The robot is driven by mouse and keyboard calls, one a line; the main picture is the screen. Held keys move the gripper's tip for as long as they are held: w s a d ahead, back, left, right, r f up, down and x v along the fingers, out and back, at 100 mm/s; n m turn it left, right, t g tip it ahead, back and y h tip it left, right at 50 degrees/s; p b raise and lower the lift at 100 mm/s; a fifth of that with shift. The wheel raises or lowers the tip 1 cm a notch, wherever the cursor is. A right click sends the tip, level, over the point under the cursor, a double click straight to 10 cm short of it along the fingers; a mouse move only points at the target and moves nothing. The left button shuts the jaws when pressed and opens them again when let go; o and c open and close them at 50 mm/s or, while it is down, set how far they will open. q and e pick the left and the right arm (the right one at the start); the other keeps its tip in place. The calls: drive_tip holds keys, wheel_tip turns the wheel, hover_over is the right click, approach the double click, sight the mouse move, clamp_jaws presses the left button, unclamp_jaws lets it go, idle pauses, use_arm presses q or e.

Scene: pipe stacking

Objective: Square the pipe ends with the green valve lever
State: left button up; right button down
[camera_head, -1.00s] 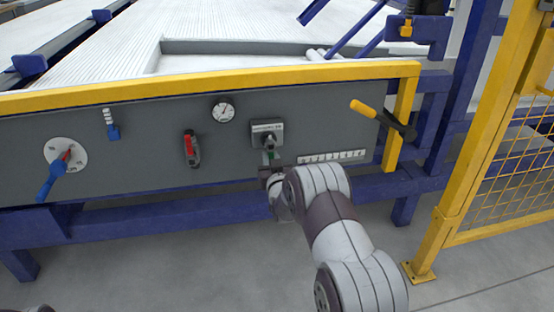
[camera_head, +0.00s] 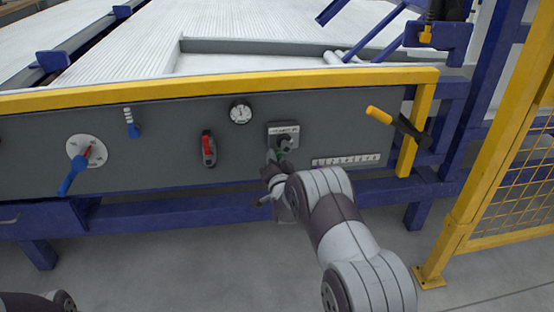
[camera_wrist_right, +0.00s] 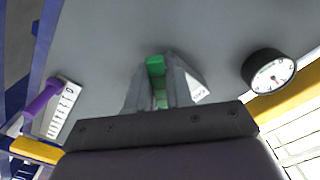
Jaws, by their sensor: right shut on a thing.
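The green valve lever (camera_head: 281,155) hangs below a dark valve knob (camera_head: 285,142) on the grey control panel. Most of it is hidden by my right gripper (camera_head: 271,165), which reaches up from below. In the right wrist view the green lever (camera_wrist_right: 156,67) sits between the two fingers of my right gripper (camera_wrist_right: 160,88), which are shut on it. The pipe ends (camera_head: 340,57) show at the far right of the white bed, partly cut off by the frame. My left gripper is not in view; only part of my left arm shows at the bottom left.
The panel also carries a blue lever (camera_head: 73,175), a red handle (camera_head: 209,148) and a round gauge (camera_head: 241,112). A yellow mesh fence (camera_head: 520,190) stands further right. The floor in front is clear.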

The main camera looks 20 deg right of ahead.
idle(0.5)
drive_tip(key=c, duration=1.1)
unclamp_jaws()
drive_tip(key=p+v, duration=0.5)
drive_tip(key=v, duration=0.7)
drive_tip(key=shift+s, duration=0.4)
drive_tip(key=shift+a, duration=0.1)
